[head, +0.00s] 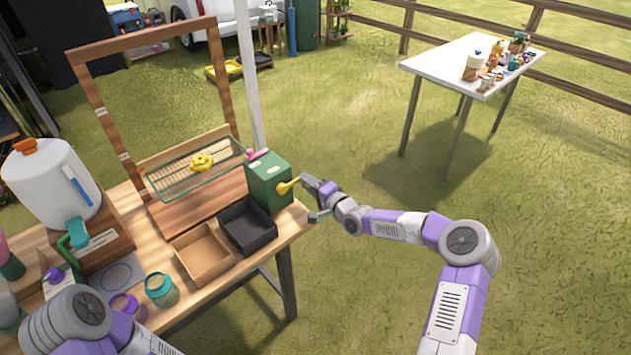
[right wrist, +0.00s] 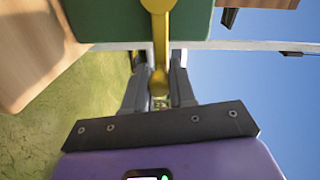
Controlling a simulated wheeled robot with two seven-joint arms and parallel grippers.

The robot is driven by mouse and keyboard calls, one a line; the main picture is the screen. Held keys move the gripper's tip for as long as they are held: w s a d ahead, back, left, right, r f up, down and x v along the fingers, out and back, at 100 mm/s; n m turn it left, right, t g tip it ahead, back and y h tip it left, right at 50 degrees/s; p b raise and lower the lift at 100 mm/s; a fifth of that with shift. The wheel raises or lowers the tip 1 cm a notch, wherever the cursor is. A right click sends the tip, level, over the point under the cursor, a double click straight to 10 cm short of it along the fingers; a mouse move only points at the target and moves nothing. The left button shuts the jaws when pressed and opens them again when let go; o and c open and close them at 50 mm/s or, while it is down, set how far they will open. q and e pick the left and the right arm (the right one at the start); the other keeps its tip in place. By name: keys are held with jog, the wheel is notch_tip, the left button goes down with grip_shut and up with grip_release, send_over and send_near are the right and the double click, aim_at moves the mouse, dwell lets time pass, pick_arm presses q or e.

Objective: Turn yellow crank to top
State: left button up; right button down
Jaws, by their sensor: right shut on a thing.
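The yellow crank (head: 287,187) sticks out to the right from the side of a green box (head: 268,183) at the workbench's right end. My right gripper (head: 309,197) is at the crank's outer end. In the right wrist view the crank (right wrist: 160,40) runs down from the green box face (right wrist: 110,18), and its knob end lies between the fingers of my right gripper (right wrist: 160,92), which is shut on it. Part of my left arm shows at the lower left of the head view; its gripper is not in view.
On the wooden workbench (head: 205,292) stand a brown tray (head: 203,273), a black tray (head: 248,243), jars and a white jug (head: 50,180). A wire rack (head: 180,180) holds a yellow flower-like piece. A white table (head: 440,70) stands apart on open grass.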

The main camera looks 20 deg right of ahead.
jog(key=shift+f+m, duration=0.4)
jog(key=shift+f, duration=0.1)
jog(key=c, duration=1)
grip_release()
jog(key=shift+o, duration=0.2)
jog(key=shift+r, duration=0.1)
jog(key=shift+s+d, duration=0.1)
jog(key=shift+s, duration=0.1)
jog(key=p+v, duration=0.1)
jog(key=v, duration=0.6)
jog(key=shift+s, duration=0.1)
